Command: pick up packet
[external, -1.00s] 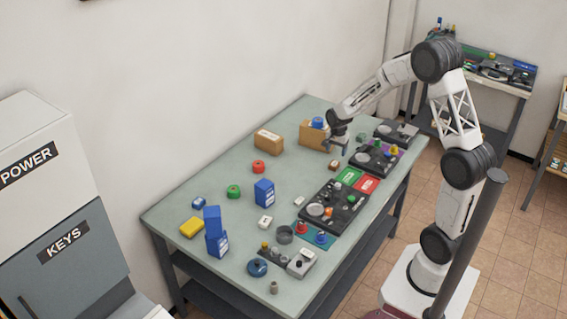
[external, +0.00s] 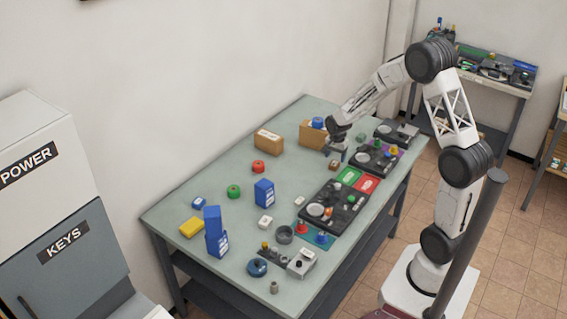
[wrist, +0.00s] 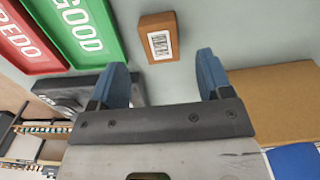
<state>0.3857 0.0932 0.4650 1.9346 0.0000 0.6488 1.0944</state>
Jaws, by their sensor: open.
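The packet is most likely the small brown box (wrist: 155,45) with a white barcode label, lying on the grey-green table in the wrist view. It also shows as a small brown block (external: 334,165) in the external view, just below my gripper (external: 337,154). My gripper (wrist: 163,75) is open, with its two blue fingertips apart and nothing between them. In the wrist view the packet lies just beyond the fingertips, roughly centred on the gap and not between them.
A larger cardboard box (external: 311,134) with a blue thing at its top stands close by. The green GOOD tray (wrist: 75,25) and red REDO tray (wrist: 25,45) lie beside the packet. Dark fixtures (external: 375,158) line the table's right side. Blue boxes (external: 264,192) stand farther away.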

